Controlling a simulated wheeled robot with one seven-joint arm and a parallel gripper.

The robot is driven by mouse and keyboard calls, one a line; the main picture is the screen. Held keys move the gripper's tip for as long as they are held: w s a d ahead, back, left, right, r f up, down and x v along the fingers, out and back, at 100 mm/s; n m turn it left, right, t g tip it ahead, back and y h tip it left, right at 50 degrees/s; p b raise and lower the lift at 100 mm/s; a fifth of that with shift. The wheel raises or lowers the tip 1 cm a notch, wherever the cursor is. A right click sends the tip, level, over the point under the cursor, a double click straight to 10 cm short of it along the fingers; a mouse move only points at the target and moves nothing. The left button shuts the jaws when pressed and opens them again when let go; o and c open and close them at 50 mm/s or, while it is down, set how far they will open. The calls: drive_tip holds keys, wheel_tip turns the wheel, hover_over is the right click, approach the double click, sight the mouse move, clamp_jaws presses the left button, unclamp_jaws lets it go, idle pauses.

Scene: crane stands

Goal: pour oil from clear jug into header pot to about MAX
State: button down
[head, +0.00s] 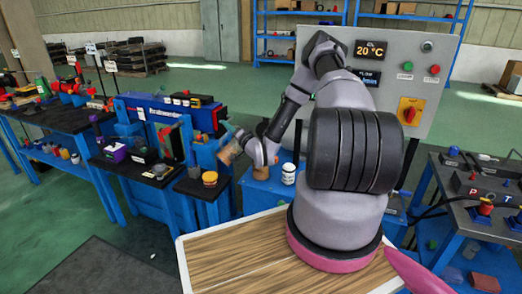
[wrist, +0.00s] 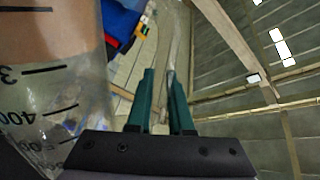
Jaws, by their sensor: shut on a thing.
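The clear jug (wrist: 55,95) fills the left of the wrist view, with black graduation marks including 400 and brown oil inside. In the head view the jug (head: 229,151) is a small brown shape at my gripper's left, and it looks tilted. My gripper (head: 246,141) is shut on the jug, held up above the blue stand. In the wrist view my gripper's green fingers (wrist: 168,108) are close together; the grip itself is not clear. I cannot make out the header pot or its MAX mark for certain. No oil stream can be seen.
A white jar (head: 288,173) stands on the blue stand (head: 262,196), close to my arm. A grey control panel (head: 388,75) showing 20 °C stands behind. A blue bench (head: 160,190) with tools is at left, and a hydraulic bench (head: 480,210) is at right.

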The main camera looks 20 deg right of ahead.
drive_tip(key=shift+w+d+r+m+t+h+p, duration=0.15)
drive_tip(key=shift+d+r+m+h, duration=0.1)
drive_tip(key=shift+d+r+m, duration=0.5)
drive_tip(key=shift+w+d+r+m+t+h+p, duration=0.2)
drive_tip(key=shift+d+r+m, duration=0.3)
drive_tip(key=shift+m, duration=0.35)
idle(2.5)
drive_tip(key=a+f+n, duration=0.2)
drive_tip(key=n, duration=0.1)
drive_tip(key=s+a+f+n+g+y, duration=0.1)
drive_tip(key=f+n, duration=0.1)
drive_tip(key=shift+a+f, duration=0.1)
drive_tip(key=shift+a, duration=0.25)
drive_tip(key=a+f+n+g, duration=0.1)
drive_tip(key=a+f+n, duration=0.3)
drive_tip(key=f+n, duration=0.1)
drive_tip(key=s+a+f+n+g+b, duration=0.1)
drive_tip(key=a+f+n, duration=0.2)
drive_tip(key=f+n, duration=0.2)
drive_tip(key=shift+s+a+f+n, duration=0.3)
drive_tip(key=shift+a+f, duration=0.1)
drive_tip(key=shift+f, duration=0.7)
drive_tip(key=shift+y, duration=0.25)
